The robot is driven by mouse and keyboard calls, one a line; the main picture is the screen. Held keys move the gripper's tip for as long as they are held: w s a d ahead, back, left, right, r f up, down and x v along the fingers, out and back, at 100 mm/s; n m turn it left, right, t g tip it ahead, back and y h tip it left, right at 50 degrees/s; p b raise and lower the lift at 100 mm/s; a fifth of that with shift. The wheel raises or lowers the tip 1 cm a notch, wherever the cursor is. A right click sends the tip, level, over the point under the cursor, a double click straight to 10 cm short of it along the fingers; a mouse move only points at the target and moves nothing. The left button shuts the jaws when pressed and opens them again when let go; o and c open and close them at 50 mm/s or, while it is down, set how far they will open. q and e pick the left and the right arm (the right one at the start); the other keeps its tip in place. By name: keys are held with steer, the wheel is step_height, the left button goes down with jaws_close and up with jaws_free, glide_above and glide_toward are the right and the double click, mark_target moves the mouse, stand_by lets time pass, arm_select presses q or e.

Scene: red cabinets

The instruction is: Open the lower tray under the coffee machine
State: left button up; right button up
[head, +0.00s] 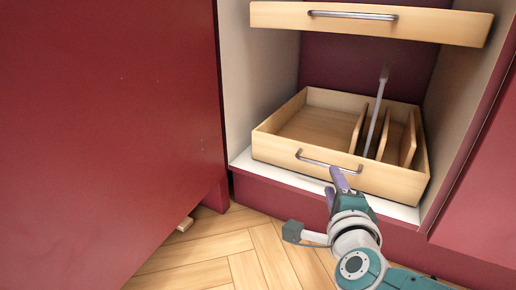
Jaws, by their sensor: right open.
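The lower tray (287,149) is a light wooden drawer low in the open cabinet at the right. Its inside is visible from above, with wooden dividers on its right side. A metal bar handle (313,160) runs across its front. My right gripper (335,184) is open, with its purple fingers at the right end of this handle. I cannot tell whether a finger touches the handle. My left gripper is not in view. The coffee machine is not in view.
An upper wooden tray (440,24) with its own bar handle (352,15) is above. A thin grey upright piece (376,112) stands over the lower tray. A large red panel (110,120) fills the left. Wooden floor (235,245) lies clear in front.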

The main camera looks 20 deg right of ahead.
mark_target(327, 167)
steer(key=b+x, duration=0.4)
steer(key=x, duration=0.3)
steer(key=shift+w+d, duration=0.1)
steer(key=shift+c, duration=0.2)
jaws_close()
steer(key=shift+r, duration=0.1)
stand_by(0.9)
